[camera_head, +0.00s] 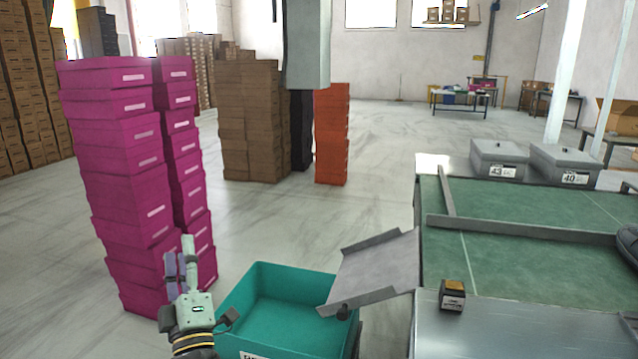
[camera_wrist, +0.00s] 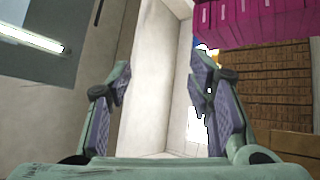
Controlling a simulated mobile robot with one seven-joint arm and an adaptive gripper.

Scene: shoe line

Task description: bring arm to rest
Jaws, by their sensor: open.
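My gripper (camera_head: 180,268) shows at the lower left in the head view, raised in front of the magenta shoe boxes and left of the teal bin. In the wrist view my gripper (camera_wrist: 160,92) has its two fingers spread wide apart, with nothing between them. Through the gap I see a pale wall. The wrist camera looks upward and tilted, with a ceiling lamp (camera_wrist: 32,40) at the upper left. The lower part of my arm is cut off by the head view's bottom edge.
Tall stacks of magenta boxes (camera_head: 125,185) stand close by my gripper. An empty-looking teal bin (camera_head: 240,318) sits to its right, beside a grey chute (camera_head: 378,268). A green-topped table (camera_head: 540,205) bears a small dark box (camera_head: 452,295) and lidded grey boxes (camera_head: 498,160). Open floor lies behind.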

